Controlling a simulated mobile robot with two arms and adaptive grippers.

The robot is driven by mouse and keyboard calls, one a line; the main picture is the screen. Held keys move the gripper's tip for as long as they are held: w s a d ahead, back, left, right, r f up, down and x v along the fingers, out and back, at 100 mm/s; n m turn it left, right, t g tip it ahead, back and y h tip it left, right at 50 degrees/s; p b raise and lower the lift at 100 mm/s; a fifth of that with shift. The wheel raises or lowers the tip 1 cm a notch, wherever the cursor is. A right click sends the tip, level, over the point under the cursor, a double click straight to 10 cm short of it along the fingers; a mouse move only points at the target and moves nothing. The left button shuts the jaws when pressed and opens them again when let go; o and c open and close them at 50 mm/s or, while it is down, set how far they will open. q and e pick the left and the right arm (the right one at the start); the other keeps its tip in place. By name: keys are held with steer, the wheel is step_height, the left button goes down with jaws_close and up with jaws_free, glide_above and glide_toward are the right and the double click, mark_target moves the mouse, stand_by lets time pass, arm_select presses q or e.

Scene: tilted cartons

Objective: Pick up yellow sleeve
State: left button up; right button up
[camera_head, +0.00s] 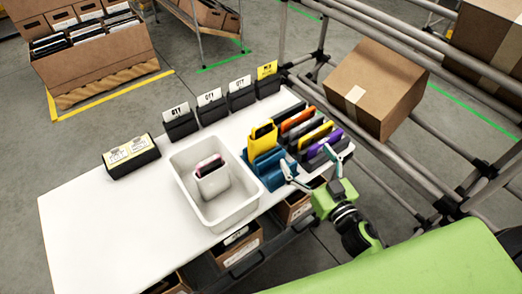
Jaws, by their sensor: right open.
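A yellow sleeve (261,139) with a dark top stands upright at the near left of a group of sleeves on the white table, against a blue holder or sleeve (268,171). A second yellow piece (316,134) shows farther right in the same group, between dark grey ones. My right gripper (316,165) is open, its two fingers spread at the table's right edge, in front of the group and below the purple sleeve (323,143). Nothing shows between its fingers. The lower parts of several sleeves are hidden. My left gripper is not in view.
A white tub (182,193) holding a white and pink sleeve (211,178) stands left of the group. Several dark label holders (181,125) line the table's back edge. A tilted carton (375,88) rests on a pipe rack at right.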

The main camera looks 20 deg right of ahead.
mark_target(266, 139)
steer(key=a+n+y, duration=0.2)
steer(key=a+y, duration=0.2)
steer(key=a, duration=0.1)
steer(key=shift+g, duration=0.3)
steer(key=x, duration=1.2)
steer(key=shift+w+a+f+p, duration=0.25)
steer(key=shift+p, duration=0.05)
steer(key=c, duration=1.5)
steer(key=shift+r, duration=0.1)
